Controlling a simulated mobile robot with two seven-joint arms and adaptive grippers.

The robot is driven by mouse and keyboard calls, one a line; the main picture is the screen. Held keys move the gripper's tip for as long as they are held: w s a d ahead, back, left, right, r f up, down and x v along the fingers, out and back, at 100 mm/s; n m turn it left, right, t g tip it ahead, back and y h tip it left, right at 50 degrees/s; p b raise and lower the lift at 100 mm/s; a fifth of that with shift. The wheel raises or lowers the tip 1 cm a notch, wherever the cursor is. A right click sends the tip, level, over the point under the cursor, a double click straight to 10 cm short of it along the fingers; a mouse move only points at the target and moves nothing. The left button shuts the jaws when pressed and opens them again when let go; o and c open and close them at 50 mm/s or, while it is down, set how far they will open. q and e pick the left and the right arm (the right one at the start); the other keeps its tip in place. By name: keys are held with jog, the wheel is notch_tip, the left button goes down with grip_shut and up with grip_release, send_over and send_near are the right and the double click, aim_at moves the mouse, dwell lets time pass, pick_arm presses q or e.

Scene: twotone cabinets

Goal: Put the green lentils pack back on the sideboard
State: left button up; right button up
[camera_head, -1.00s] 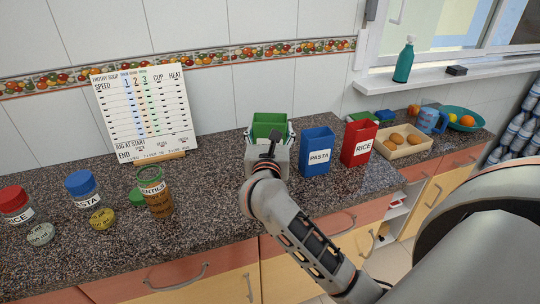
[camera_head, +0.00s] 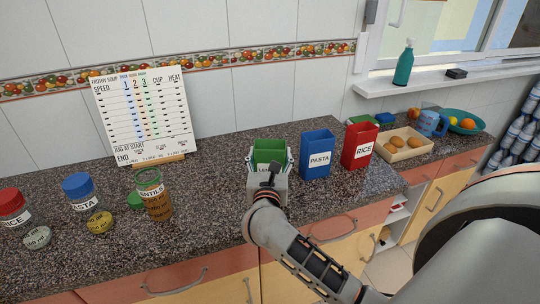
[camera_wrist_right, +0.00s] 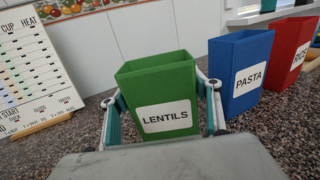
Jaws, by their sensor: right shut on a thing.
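The green lentils pack (camera_wrist_right: 158,88) is an open-topped box with a white "LENTILS" label. In the head view the pack (camera_head: 267,152) shows only its upper part behind my right gripper. My right gripper (camera_head: 268,165) is shut on it, one finger on each side, and the pack is upright. The right wrist view shows the two fingers of the gripper (camera_wrist_right: 162,110) against its side walls. The speckled stone top of the sideboard (camera_head: 225,150) lies around it. I cannot tell whether the pack's bottom touches the top. My left gripper is not in view.
A blue pasta box (camera_head: 317,154) and a red rice box (camera_head: 359,146) stand just right of the pack. A lentils jar (camera_head: 153,194) and other jars stand left, before a chart board (camera_head: 143,115). A tray of round brown items (camera_head: 403,144) is further right. Bare stone lies left of the pack.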

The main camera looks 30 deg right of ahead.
jog(key=o, duration=1.1)
jog(key=shift+f, duration=0.1)
jog(key=shift+o, duration=1.3)
jog(key=v, duration=1.2)
jog(key=shift+r+b, duration=0.2)
jog(key=shift+b, duration=0.25)
